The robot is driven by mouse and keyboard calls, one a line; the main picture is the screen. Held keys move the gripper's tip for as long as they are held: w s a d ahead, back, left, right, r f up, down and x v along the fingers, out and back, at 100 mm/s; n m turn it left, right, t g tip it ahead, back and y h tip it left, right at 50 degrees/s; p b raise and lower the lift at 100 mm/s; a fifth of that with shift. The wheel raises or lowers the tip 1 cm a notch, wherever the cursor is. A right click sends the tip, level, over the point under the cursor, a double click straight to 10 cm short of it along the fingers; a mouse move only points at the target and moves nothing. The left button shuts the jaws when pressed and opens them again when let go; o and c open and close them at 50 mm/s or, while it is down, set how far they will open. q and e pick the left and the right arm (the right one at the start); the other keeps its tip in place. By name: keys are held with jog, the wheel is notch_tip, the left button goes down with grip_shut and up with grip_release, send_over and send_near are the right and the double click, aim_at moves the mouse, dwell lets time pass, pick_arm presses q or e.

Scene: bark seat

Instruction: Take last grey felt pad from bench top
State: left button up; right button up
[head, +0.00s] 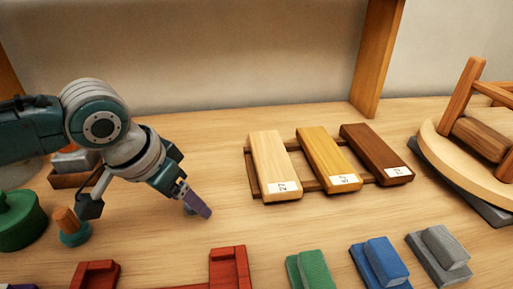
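My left gripper (198,203) comes in from the left and points down at the bench top (225,222), with its purple fingertips close to the wood. A small grey piece (188,209), perhaps the felt pad, shows beside and partly behind the fingertips. I cannot tell whether the fingers touch it or hold it. The fingers overlap from this angle, so the gap between them is hidden. My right gripper is not in view.
Three wood samples with number labels lie on a rack (251,175) at the centre. A wooden stool (455,150) lies on a dark mat at the right. Green, blue and grey stepped blocks (438,255) and a red holder (229,268) line the front. A green round container (20,218) stands left.

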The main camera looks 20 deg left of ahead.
pick_arm(q)
jog(key=shift+w+f, duration=0.15)
jog(key=shift+f, duration=0.05)
grip_shut()
dwell(0.5)
